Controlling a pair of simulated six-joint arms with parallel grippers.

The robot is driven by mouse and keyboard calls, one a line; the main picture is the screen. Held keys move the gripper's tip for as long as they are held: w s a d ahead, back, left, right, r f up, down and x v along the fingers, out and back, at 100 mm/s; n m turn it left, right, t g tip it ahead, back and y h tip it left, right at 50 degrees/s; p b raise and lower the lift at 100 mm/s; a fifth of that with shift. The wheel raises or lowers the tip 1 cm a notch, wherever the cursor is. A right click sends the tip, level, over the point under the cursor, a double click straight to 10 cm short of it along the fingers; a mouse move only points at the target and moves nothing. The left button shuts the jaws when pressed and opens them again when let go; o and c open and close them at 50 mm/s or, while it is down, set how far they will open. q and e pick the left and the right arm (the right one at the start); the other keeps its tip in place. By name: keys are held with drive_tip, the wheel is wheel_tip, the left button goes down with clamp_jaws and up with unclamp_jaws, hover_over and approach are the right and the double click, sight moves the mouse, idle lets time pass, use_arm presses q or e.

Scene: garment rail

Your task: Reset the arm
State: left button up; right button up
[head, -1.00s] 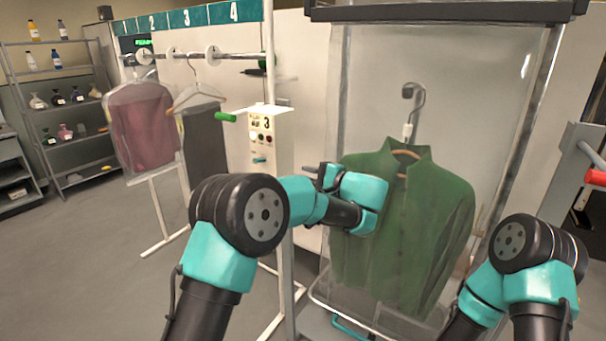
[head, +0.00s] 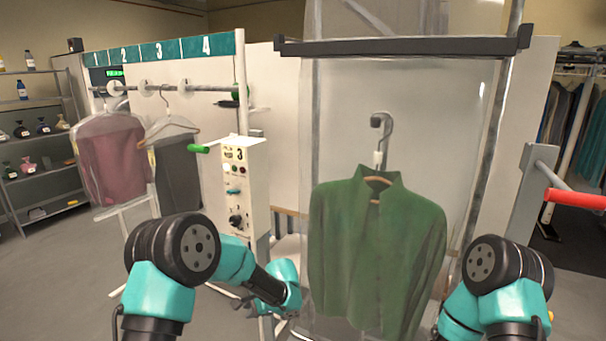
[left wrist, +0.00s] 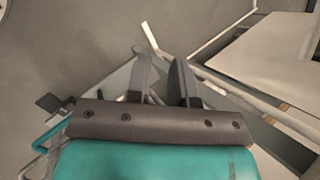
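My left arm enters the head view from the lower left and bends down to a teal wrist (head: 285,285), left of the green jacket's lower hem. The left gripper (left wrist: 164,78) shows in the left wrist view with its two dark fingers apart and nothing between them, above grey floor and metal frame bars. My right arm (head: 505,275) is at the lower right of the head view. Its lower part runs out of the bottom of the picture, and its gripper is not in view. The green jacket (head: 375,250) hangs on a wooden hanger from a hook, clear of the left arm.
A clear cover (head: 345,110) hangs behind the jacket, under a dark bar (head: 400,46). A control box (head: 238,190) stands left of it. Open floor lies at left.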

use_arm(q)
drive_tip(key=s+a+f+n+g+h, duration=0.2)
drive_tip(key=s+f+n+g+h, duration=0.2)
drive_tip(key=s+f+h, duration=0.8)
drive_tip(key=s+a+f+n+t, duration=0.1)
drive_tip(key=s+f+n, duration=0.1)
drive_tip(key=s, duration=0.4)
drive_tip(key=s+a+f+n+t+y, duration=0.1)
drive_tip(key=s+a+f+n, duration=0.1)
drive_tip(key=s+n, duration=0.2)
drive_tip(key=s+a+f+n+t, duration=0.1)
drive_tip(key=s+f+n, duration=0.1)
drive_tip(key=s, duration=0.6)
drive_tip(key=shift+s+a+f+n, duration=0.15)
drive_tip(key=shift+s+a+n, duration=0.2)
drive_tip(key=shift+n, duration=0.45)
